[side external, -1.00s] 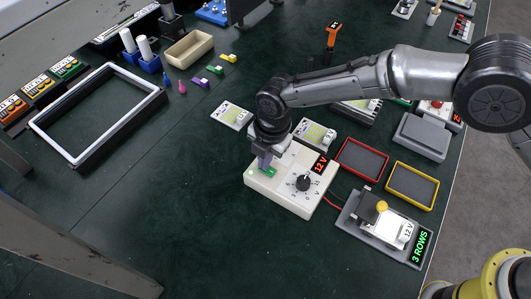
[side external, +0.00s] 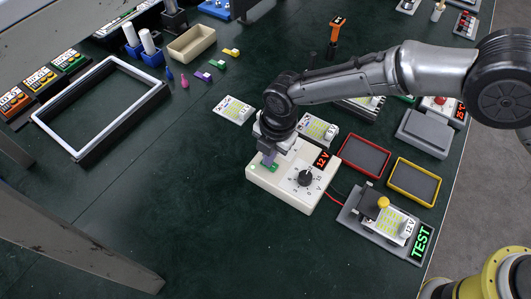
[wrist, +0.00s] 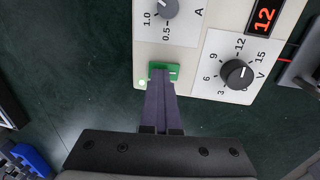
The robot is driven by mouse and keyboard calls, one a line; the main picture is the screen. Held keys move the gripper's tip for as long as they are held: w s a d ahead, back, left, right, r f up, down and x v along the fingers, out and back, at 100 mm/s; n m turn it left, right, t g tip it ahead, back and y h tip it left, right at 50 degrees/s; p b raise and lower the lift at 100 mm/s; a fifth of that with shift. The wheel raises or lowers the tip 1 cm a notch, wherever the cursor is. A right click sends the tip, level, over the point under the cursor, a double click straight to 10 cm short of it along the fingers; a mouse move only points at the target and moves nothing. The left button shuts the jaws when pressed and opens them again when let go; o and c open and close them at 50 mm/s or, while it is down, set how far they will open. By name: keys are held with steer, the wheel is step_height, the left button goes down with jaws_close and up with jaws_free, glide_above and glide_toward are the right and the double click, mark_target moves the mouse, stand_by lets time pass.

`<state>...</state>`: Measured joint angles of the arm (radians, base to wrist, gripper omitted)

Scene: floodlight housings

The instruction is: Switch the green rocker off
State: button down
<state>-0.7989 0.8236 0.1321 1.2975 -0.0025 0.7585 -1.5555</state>
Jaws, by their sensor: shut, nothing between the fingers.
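The green rocker (wrist: 174,72) sits at the edge of a cream power supply box (side external: 317,192), and it also shows in the side view (side external: 273,168). My gripper (wrist: 160,75) is shut and empty, its fingertips at the rocker and covering part of it. I cannot tell whether they press it or which way it is tipped. A small pale green lamp (wrist: 142,83) beside the rocker looks lit. The box's red display (wrist: 264,15) reads 12 in the wrist view. A black voltage knob (wrist: 236,74) stands right of the rocker.
A red lead joins the box to a grey fixture with a yellow knob (side external: 383,203) and a green TEST display (side external: 421,242). Red (side external: 363,155) and yellow (side external: 415,181) framed trays lie to the right.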

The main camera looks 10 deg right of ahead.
mark_target(272, 166)
steer(key=shift+s+d+f, duration=0.3)
steer(key=shift+s+d, duration=0.1)
step_height(272, 166, up, 14)
steer(key=shift+s+d+r, duration=0.2)
steer(key=shift+s+d, duration=0.25)
steer(key=shift+w+a+r, duration=0.15)
steer(key=shift+w+a, duration=0.3)
steer(key=shift+w, duration=0.1)
stand_by(0.3)
